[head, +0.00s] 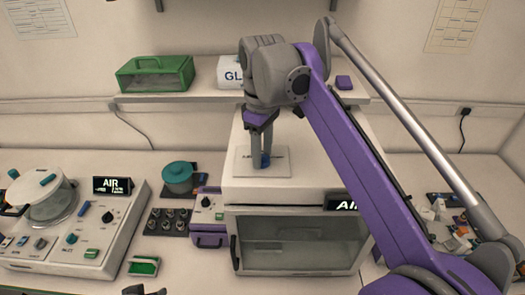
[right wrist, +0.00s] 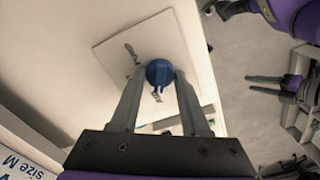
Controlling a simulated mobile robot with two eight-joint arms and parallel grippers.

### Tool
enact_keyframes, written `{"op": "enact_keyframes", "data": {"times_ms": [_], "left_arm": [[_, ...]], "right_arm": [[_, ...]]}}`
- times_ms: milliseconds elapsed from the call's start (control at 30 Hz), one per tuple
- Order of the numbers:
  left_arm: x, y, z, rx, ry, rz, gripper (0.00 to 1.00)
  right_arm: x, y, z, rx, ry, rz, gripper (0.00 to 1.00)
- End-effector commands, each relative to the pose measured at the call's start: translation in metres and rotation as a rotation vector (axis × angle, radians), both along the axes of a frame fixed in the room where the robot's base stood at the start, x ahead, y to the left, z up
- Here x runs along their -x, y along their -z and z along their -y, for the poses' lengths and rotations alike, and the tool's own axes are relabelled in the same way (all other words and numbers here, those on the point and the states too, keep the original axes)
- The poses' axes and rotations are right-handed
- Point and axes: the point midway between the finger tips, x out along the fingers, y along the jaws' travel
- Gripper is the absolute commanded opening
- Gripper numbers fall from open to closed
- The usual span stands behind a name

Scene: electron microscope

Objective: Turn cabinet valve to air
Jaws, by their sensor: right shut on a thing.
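The cabinet (head: 230,190) is a white box with a glass front, in the middle of the bench. On its top lies a white label plate (head: 282,168) with dark lettering, and the blue valve knob (head: 265,160) sits on this plate. My right gripper (head: 262,154) points down from above and is shut on the knob. In the right wrist view the round blue knob (right wrist: 159,72) is between the fingertips. The lettering is partly hidden and I cannot read it. My left gripper (right wrist: 262,84) shows in the right wrist view with its fingers apart, empty, away from the cabinet.
A lit display (head: 345,204) on the cabinet's front begins "AI"; my right arm covers the rest. A coater with an AIR display (head: 112,186) stands left. A green box (head: 155,74) and a white glove box (head: 230,72) are on the shelf behind.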

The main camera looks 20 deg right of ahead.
Motion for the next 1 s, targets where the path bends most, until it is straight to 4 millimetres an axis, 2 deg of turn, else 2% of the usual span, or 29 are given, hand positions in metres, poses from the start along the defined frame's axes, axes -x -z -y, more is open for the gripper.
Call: {"op": "enact_keyframes", "data": {"times_ms": [67,100,233,533,667,767,1000], "left_arm": [[0.000,0.000,0.000,0.000,0.000,0.000,0.50],[0.000,0.000,0.000,0.000,0.000,0.000,0.50],[0.000,0.000,0.000,0.000,0.000,0.000,0.50],[0.000,0.000,0.000,0.000,0.000,0.000,0.50],[0.000,0.000,0.000,0.000,0.000,-0.001,0.50],[0.001,0.001,0.000,0.000,0.000,-0.002,0.50],[0.000,0.000,0.000,0.000,0.000,0.000,0.50]], "right_arm": [[0.000,-0.001,0.000,0.000,-0.001,0.001,0.00],[0.000,-0.001,0.000,0.000,-0.001,0.001,0.53],[0.000,0.000,0.000,0.000,0.000,0.001,0.76],[0.000,-0.001,0.000,0.000,0.000,0.000,0.76],[0.000,-0.008,0.000,0.000,0.000,0.000,0.76],[-0.001,-0.021,0.000,0.000,0.000,0.000,0.76],[-0.001,-0.067,0.000,0.000,0.000,0.000,0.76]]}}
